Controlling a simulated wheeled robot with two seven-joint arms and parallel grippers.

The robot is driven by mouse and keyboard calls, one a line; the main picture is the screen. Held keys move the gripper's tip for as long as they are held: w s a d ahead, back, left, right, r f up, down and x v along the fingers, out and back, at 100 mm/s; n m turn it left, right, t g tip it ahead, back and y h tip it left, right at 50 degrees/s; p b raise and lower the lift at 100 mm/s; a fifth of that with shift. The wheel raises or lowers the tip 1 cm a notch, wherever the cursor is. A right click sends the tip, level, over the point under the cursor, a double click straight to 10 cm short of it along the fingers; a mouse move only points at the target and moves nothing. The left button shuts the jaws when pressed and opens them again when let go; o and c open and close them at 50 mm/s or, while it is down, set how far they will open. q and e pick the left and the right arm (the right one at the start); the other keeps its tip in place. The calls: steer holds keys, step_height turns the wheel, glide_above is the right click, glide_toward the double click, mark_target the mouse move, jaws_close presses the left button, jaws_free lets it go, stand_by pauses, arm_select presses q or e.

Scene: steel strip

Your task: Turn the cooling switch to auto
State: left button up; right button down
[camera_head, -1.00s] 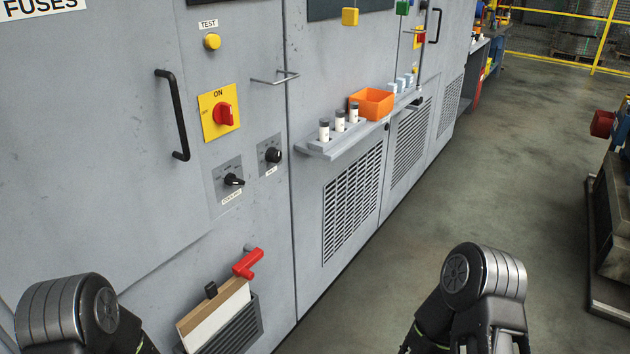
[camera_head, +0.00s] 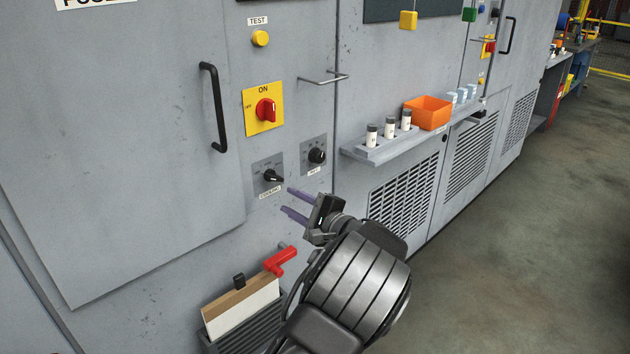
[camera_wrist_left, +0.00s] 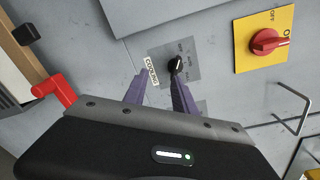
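The cooling switch (camera_head: 271,175) is a black knob on a small grey plate on the cabinet front, with a label reading COOLING below it. In the left wrist view the cooling switch (camera_wrist_left: 176,64) lies ahead of my fingertips, nearer the right finger. My left gripper (camera_head: 287,200) is open and empty, with two purple fingers pointing at the panel just right of and below the switch. The left gripper (camera_wrist_left: 155,85) also shows in the wrist view, its fingers apart. I cannot tell the gap to the panel. My right gripper is out of view.
A second black knob (camera_head: 317,156) sits right of the cooling switch. A red-on-yellow main switch (camera_head: 265,110) is above. A red lever (camera_head: 281,262) and a document holder (camera_head: 242,310) are below. A shelf (camera_head: 350,152) with an orange bin (camera_head: 428,112) juts out at right.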

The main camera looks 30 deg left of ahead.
mark_target(276, 180)
arm_select(q)
steer(key=shift+w+d+r+y, duration=0.15)
steer(key=shift+w+d+r, duration=0.1)
steer(key=shift+r, duration=0.4)
steer(key=shift+w+d+r+y, duration=0.15)
steer(key=shift+w+d+r, duration=0.1)
steer(key=shift+r, duration=0.35)
steer(key=shift+a, duration=0.15)
steer(key=p+x, duration=0.1)
steer(key=x, duration=0.6)
steer(key=shift+w+a, duration=0.15)
steer(key=shift+a, duration=0.2)
jaws_close()
